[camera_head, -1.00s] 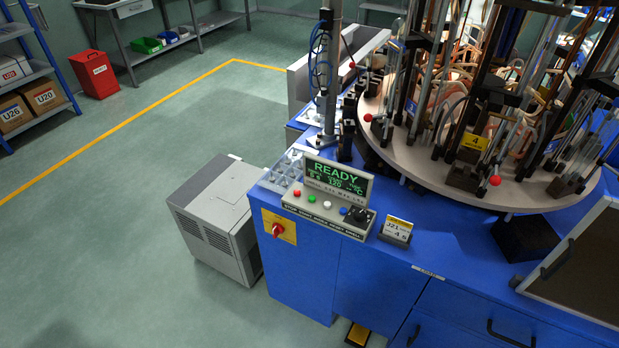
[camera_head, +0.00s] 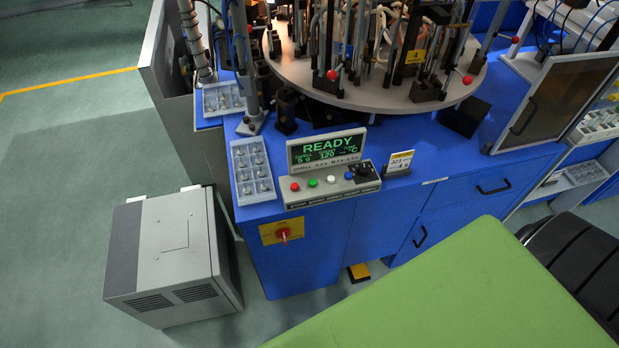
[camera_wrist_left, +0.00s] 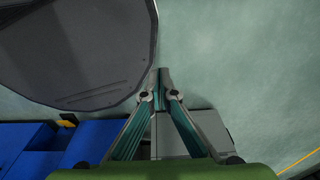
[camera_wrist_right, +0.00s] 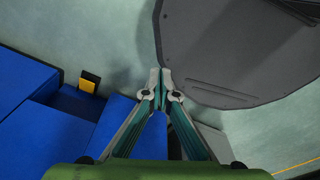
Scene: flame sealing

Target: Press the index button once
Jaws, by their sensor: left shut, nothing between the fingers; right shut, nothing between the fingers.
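The control panel (camera_head: 330,190) sits on the front edge of the blue machine bench. Its screen (camera_head: 326,149) reads READY in green. A row of buttons runs below it: red (camera_head: 295,187), green (camera_head: 312,183), white (camera_head: 331,180) and blue (camera_head: 348,176), with a black knob (camera_head: 363,172) at the right. The lettering under them is too small to read surely, so I cannot confirm which is the index button. My left gripper (camera_wrist_left: 161,73) is shut and empty, pointing over the floor. My right gripper (camera_wrist_right: 160,76) is shut and empty. Neither gripper shows in the head view.
A round turntable (camera_head: 375,92) with fixtures stands behind the panel. A clear parts tray (camera_head: 253,172) lies left of it and a small label stand (camera_head: 398,162) right. A red rotary switch (camera_head: 283,234) is on the bench front. A grey cabinet (camera_head: 165,255) stands on the floor at left.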

